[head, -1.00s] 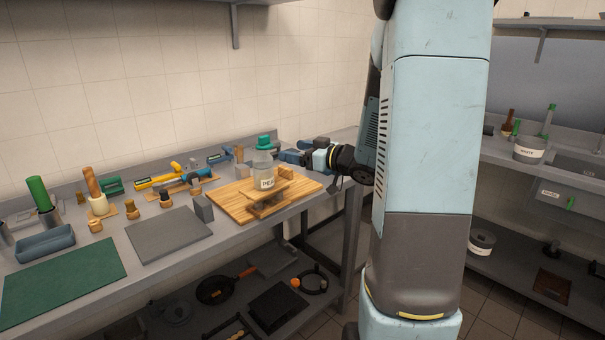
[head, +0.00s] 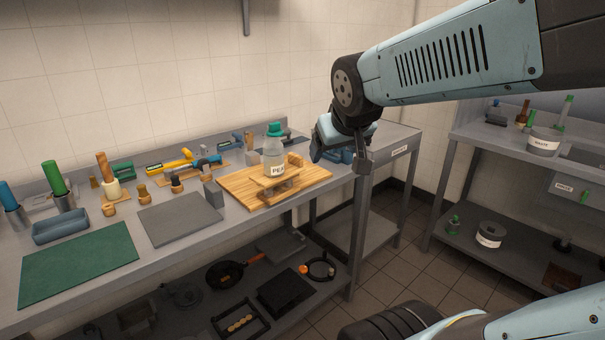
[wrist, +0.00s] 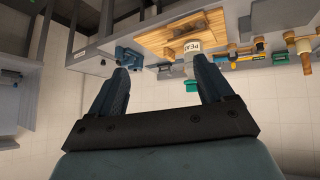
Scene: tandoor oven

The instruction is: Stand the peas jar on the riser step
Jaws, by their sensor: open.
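The peas jar (head: 274,158) is a clear, upright jar with a white label. It appears to stand on the riser step (head: 290,181), a small wooden platform on the wooden board; the exact contact at its base is hard to make out. A teal thing shows right above the jar, and I cannot tell if it is a lid or lies behind. My gripper (head: 338,150) is to the right of the jar, apart from it. In the wrist view my gripper (wrist: 160,75) is open with nothing between its fingers, and the jar (wrist: 193,50) shows beyond them, upside down.
The wooden board (head: 239,187) lies at the bench's right end. A grey mat (head: 180,219), a green mat (head: 80,262) and a blue tray (head: 61,226) lie left of it. Several tools line the back.

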